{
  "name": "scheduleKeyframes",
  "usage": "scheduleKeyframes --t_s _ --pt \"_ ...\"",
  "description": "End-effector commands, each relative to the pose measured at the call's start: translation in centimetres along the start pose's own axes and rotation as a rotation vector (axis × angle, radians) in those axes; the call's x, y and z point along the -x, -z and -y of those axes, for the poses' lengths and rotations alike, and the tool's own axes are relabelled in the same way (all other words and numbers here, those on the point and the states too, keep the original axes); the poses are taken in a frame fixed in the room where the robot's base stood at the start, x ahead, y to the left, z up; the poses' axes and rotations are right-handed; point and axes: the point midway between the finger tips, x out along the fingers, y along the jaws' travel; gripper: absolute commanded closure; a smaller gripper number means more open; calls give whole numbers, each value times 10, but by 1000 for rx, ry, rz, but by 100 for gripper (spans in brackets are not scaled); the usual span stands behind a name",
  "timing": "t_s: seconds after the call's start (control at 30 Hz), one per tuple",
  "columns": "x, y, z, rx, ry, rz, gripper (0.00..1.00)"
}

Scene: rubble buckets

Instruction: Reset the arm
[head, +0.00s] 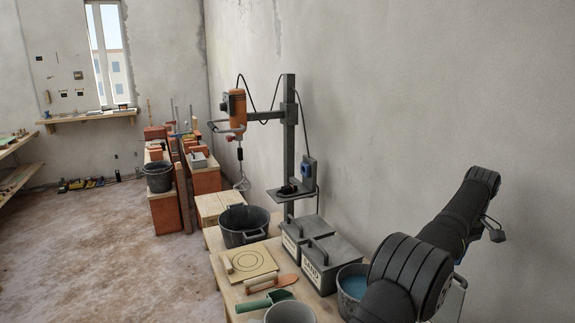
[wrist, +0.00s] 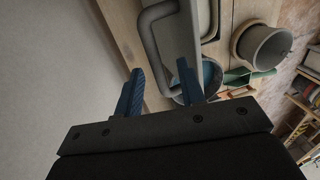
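My arm (head: 448,232) reaches in from the lower right of the head view, beside the right wall. My gripper (wrist: 160,68) shows in the wrist view as two blue fingers, spread apart with nothing held between them. It is above the bench end, with a grey metal bin and its bent handle (wrist: 147,32) behind the fingertips. I cannot make out the fingers clearly in the head view.
The bench holds two lidded grey bins (head: 332,262), a bucket of blue water (head: 352,285), a grey bucket (head: 290,312), a green scoop (head: 266,301), a wooden board (head: 248,262) and a black tub (head: 244,226). A mixer stand (head: 289,150) rises behind.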

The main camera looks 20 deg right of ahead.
Motion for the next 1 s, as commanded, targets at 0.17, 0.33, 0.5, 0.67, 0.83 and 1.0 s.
scheduleKeyframes --t_s 0.17,0.33,0.5,0.67,0.83,1.0 --pt "-35 3 -6 0 1 -1 64" --pt "-35 4 0 0 -35 -3 64" --pt "-36 3 3 0 -56 -2 64" --pt "-36 3 4 0 -65 -2 64" --pt "-36 3 4 0 -65 -2 64" --pt "-36 3 3 0 -62 -2 64"
